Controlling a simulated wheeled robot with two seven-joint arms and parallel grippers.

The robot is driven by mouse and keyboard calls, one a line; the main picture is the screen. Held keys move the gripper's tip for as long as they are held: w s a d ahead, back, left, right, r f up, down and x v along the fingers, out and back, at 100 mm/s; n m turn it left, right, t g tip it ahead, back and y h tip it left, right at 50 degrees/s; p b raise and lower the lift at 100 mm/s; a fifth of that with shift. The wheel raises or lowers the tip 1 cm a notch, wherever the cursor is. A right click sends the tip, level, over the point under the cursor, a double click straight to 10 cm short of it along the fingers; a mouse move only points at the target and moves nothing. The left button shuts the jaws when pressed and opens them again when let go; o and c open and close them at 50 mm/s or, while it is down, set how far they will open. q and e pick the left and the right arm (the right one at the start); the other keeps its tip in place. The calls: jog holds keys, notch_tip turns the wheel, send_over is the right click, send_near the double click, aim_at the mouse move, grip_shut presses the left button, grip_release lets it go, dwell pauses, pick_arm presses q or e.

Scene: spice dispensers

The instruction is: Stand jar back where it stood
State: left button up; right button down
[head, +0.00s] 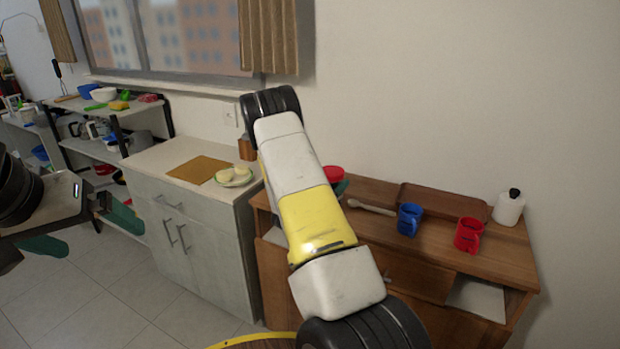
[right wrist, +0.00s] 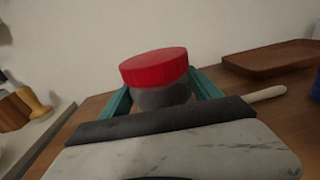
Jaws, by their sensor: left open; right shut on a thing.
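The jar (right wrist: 165,97) has a red lid and a dark, see-through body. In the right wrist view it stands upright between the teal fingers of my right gripper (right wrist: 163,92), which is shut on it. In the head view only its red lid (head: 333,174) and a bit of teal finger show beside my right arm, at the left part of the wooden sideboard (head: 400,256). The jar's base is hidden, so I cannot tell whether it touches the top. My left gripper (head: 95,234) is open and empty at the left edge, over the floor.
On the sideboard are a wooden spoon (head: 370,207), a brown tray (head: 445,202), a blue mug (head: 409,219), a red mug (head: 468,236) and a white bottle (head: 509,208). A counter to the left holds a cutting board (head: 198,169) and a plate of food (head: 234,179).

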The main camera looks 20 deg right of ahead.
jog(key=shift+c, duration=0.7)
grip_release()
jog(key=shift+f, duration=0.1)
